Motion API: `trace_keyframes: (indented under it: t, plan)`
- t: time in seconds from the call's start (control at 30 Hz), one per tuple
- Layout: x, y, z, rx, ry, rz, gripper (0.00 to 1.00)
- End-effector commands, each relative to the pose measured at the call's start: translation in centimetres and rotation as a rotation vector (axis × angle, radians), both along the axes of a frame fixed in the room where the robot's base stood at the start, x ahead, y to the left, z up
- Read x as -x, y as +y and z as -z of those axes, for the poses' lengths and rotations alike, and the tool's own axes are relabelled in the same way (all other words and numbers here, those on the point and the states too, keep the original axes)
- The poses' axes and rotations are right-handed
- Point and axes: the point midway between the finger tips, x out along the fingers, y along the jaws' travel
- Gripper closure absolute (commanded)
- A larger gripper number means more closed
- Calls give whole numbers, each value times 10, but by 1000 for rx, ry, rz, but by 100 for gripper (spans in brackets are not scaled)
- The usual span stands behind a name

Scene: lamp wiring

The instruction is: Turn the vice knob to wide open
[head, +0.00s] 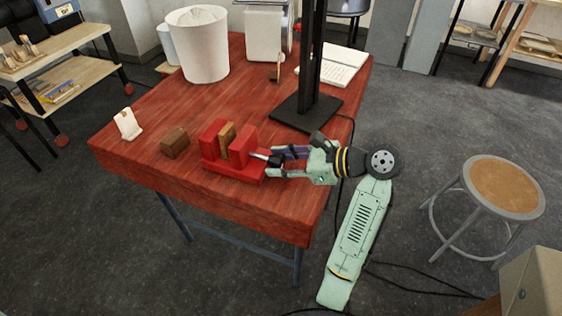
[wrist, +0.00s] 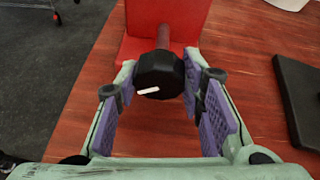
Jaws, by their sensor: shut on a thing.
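The red vice (head: 213,147) stands near the front edge of the red wooden table, with a brown block (head: 226,138) between its jaws. Its black knob (head: 274,160) sticks out to the right on a metal shaft. My gripper (head: 277,160) reaches in from the right, level with the knob. Its purple-padded fingers (wrist: 160,92) stand on both sides of the knob and are shut on it. The red vice body (wrist: 160,25) shows behind it.
A brown block (head: 174,143) and a small white holder (head: 128,124) stand left of the vice. A black post on a flat base (head: 305,112) stands close behind my gripper. A stool (head: 503,187) is at the right.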

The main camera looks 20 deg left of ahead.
Motion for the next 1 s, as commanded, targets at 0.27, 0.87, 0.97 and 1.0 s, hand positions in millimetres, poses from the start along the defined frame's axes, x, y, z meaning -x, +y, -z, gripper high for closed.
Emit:
trace_keyframes:
  t: [0.27,0.87,0.97,1.0]
  plan:
    - [1,0,0,1,-17,-1,93]
    - [2,0,1,16,-431,-1,93]
    - [2,0,1,19,-526,-1,93]
    - [2,0,1,21,-563,-1,93]
